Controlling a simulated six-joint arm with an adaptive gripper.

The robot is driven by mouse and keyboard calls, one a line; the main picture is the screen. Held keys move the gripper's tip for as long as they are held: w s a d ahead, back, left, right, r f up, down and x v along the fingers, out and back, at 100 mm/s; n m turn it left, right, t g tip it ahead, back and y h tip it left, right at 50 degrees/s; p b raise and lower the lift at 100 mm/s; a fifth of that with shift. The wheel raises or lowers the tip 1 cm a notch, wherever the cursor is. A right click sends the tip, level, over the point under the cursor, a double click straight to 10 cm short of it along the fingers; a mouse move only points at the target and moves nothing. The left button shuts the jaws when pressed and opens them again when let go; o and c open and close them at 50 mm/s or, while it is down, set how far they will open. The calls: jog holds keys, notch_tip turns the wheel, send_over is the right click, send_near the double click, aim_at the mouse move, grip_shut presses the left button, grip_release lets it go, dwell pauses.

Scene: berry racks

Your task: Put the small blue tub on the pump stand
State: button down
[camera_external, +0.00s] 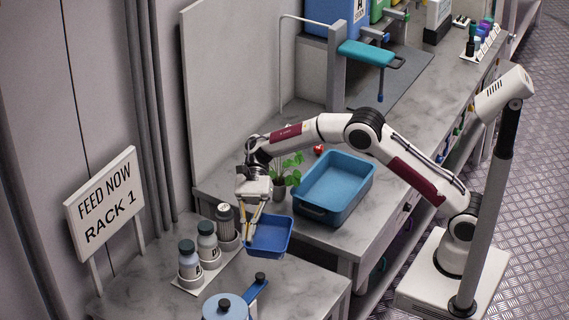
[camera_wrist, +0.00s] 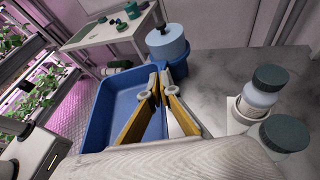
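The small blue tub (camera_external: 271,236) is a shallow, empty rectangular tray, also large in the wrist view (camera_wrist: 112,110). My gripper (camera_external: 253,226) points down at the tub's left rim in the external view. In the wrist view its yellow-padded fingers (camera_wrist: 160,88) are close together on the tub's right rim and appear closed on it. The tub hangs around the gap between the two marble counters. I cannot tell for certain which thing is the pump stand; a grey post with a teal arm and hanging nozzle (camera_external: 365,53) stands at the back of the far counter.
A larger blue tub (camera_external: 335,183) and a potted plant (camera_external: 283,172) stand on the far counter. Several dark-lidded bottles (camera_external: 208,243) stand left of my gripper. A light blue lidded canister (camera_external: 227,307) is in front. A sign (camera_external: 105,203) stands at left.

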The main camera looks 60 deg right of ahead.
jog(key=shift+s+d+r, duration=0.2)
jog(key=shift+s, duration=0.4)
jog(key=shift+f, duration=0.1)
notch_tip(320, 180, down, 13)
jog(key=shift+f, duration=0.15)
dwell(0.3)
jog(key=shift+f, duration=0.1)
jog(key=shift+f, duration=2.15)
jog(key=shift+f, duration=0.2)
jog(key=c, duration=2.3)
grip_release()
jog(key=shift+c, duration=0.2)
jog(key=shift+o, duration=0.3)
